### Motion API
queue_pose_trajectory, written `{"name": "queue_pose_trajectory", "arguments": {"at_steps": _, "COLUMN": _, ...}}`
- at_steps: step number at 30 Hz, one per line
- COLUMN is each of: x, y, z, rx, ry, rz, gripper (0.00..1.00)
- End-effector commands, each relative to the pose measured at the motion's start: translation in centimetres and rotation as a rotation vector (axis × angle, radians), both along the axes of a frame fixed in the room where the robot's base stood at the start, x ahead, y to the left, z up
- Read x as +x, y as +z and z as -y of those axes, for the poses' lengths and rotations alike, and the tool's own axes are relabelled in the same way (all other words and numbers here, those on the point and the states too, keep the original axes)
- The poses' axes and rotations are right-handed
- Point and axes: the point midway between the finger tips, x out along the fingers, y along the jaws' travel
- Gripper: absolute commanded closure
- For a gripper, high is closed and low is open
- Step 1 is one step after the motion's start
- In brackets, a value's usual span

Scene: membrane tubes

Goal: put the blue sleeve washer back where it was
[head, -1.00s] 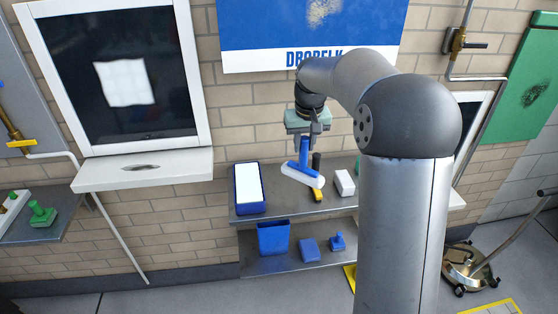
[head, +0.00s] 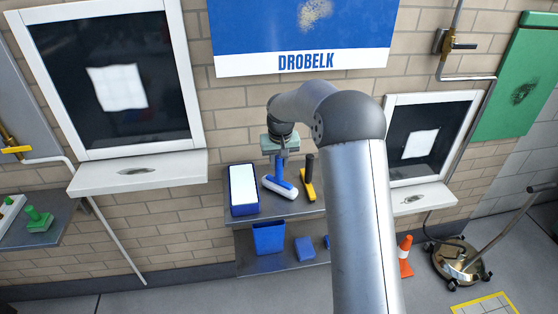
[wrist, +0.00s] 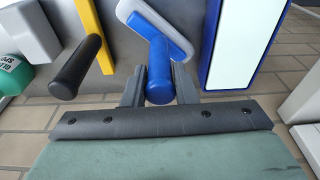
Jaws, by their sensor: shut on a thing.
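The blue sleeve washer (head: 279,188) has a blue handle and a long white sleeve head. My gripper (head: 280,157) is shut on its handle from above. In the wrist view, the blue handle (wrist: 160,78) sits between the two dark fingers of my gripper (wrist: 160,88), with the white and blue head beyond it. The head is low over the upper shelf (head: 262,217), between a blue tray with a white inside (head: 244,190) and a yellow tool with a black handle (head: 309,186). I cannot tell whether it touches the shelf.
In the wrist view, a white block (wrist: 32,35) and part of a green item (wrist: 12,75) lie beyond the yellow tool. A blue bin (head: 269,238) and a blue block (head: 304,249) are on the lower shelf. My arm hides the shelf's right part.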

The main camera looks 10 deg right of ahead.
Motion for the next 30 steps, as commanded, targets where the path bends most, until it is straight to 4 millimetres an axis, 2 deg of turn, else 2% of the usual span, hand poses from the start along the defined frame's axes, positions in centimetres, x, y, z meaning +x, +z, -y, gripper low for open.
{"name": "queue_pose_trajectory", "arguments": {"at_steps": 5, "x": 0.0, "y": -0.1, "z": 0.0, "rx": 0.000, "ry": 0.000, "rz": 0.001, "gripper": 1.00}}
{"name": "queue_pose_trajectory", "arguments": {"at_steps": 6, "x": 0.0, "y": -0.1, "z": 0.0, "rx": 0.000, "ry": 0.000, "rz": 0.000, "gripper": 0.69}}
{"name": "queue_pose_trajectory", "arguments": {"at_steps": 8, "x": 0.0, "y": -0.1, "z": 0.0, "rx": 0.000, "ry": 0.000, "rz": 0.000, "gripper": 0.53}}
{"name": "queue_pose_trajectory", "arguments": {"at_steps": 16, "x": 0.0, "y": 0.0, "z": 0.0, "rx": 0.000, "ry": 0.000, "rz": 0.000, "gripper": 0.53}}
{"name": "queue_pose_trajectory", "arguments": {"at_steps": 20, "x": 0.0, "y": 0.7, "z": 0.0, "rx": 0.000, "ry": 0.000, "rz": 0.003, "gripper": 0.53}}
{"name": "queue_pose_trajectory", "arguments": {"at_steps": 23, "x": -0.3, "y": 2.2, "z": 0.0, "rx": -0.001, "ry": 0.000, "rz": 0.004, "gripper": 0.53}}
{"name": "queue_pose_trajectory", "arguments": {"at_steps": 30, "x": -1.1, "y": 7.4, "z": 0.0, "rx": 0.000, "ry": -0.001, "rz": 0.005, "gripper": 0.53}}
